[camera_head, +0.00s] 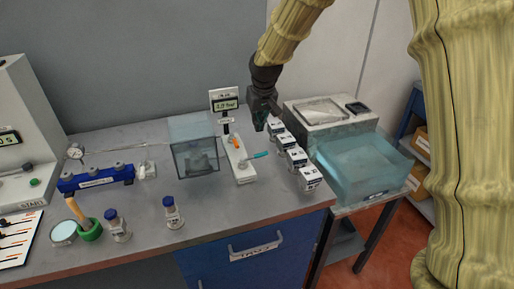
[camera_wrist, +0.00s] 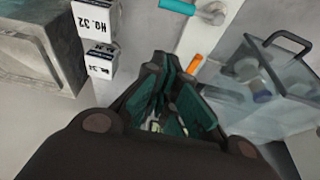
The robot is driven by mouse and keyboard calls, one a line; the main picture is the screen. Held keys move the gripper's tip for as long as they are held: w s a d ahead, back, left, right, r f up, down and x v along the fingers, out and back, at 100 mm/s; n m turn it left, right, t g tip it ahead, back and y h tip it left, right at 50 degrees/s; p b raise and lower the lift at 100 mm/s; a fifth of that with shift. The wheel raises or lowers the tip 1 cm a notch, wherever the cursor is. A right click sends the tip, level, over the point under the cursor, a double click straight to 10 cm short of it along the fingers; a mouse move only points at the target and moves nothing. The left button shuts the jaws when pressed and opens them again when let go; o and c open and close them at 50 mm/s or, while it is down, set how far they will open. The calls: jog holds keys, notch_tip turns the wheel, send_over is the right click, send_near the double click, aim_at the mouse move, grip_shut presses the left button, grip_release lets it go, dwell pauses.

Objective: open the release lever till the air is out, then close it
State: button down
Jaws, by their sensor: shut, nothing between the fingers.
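A white dispenser panel (camera_head: 237,163) stands on the bench. It carries an orange lever (camera_head: 236,143) and a teal lever (camera_head: 260,155) that points right. Both levers also show in the wrist view, orange (camera_wrist: 194,64) and teal (camera_wrist: 178,6). I cannot tell which one is the release lever. A small display (camera_head: 225,104) on a post behind the panel gives a bar reading; its first digit is unclear. My gripper (camera_head: 260,124) is shut and empty, above the bench just right of the display post. Its dark green fingers (camera_wrist: 162,115) touch neither lever.
A clear box (camera_head: 194,155) with a handle stands left of the panel. Several labelled white boxes (camera_head: 297,158) line its right side. A blue translucent tray (camera_head: 365,168) is farther right. Blue-capped bottles (camera_head: 172,212) stand front left. The bench right front is clear.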

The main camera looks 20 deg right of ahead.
aim_at(255, 156)
jog(key=shift+r, duration=0.1)
dwell(0.3)
jog(key=p+x, duration=0.3)
jog(key=x, duration=0.7)
jog(key=shift+s, duration=0.1)
jog(key=shift+s+r+p, duration=0.2)
jog(key=shift+s+p, duration=0.2)
jog(key=shift+s, duration=0.5)
jog(key=shift+s+r+p, duration=0.2)
jog(key=shift+s+p, duration=0.2)
jog(key=shift+s, duration=0.55)
jog(key=shift+f, duration=0.1)
jog(key=shift+s, duration=0.1)
jog(key=shift+d, duration=0.1)
